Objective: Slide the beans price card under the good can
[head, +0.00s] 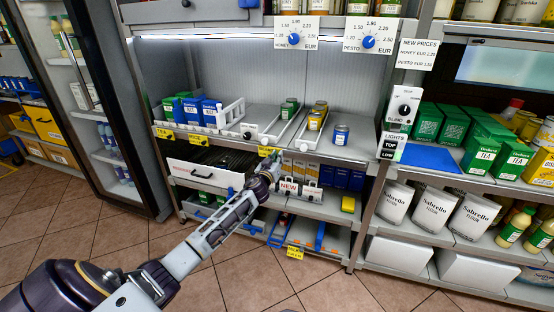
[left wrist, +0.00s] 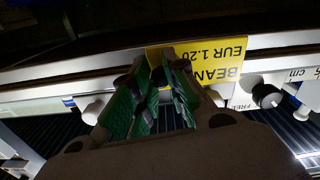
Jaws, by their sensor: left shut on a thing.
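The yellow beans price card (head: 267,151) is at the front edge of the middle shelf. In the left wrist view the card (left wrist: 217,62) reads upside down "BEANS EUR 1.20", against the pale shelf rail. My left gripper (head: 270,166) reaches the card from below and in front; its green-padded fingers (left wrist: 164,78) are shut on the card's edge. I cannot tell which is the good can. My right gripper is not in view.
Other yellow cards hang left on the shelf edge, including a tea card (head: 162,134). White lane dividers (head: 281,127) flank the cans. A "NEW" sign (head: 289,187) and boxes are below. Bare shelf lies around the blue can. A blue mat (head: 430,158) is at right.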

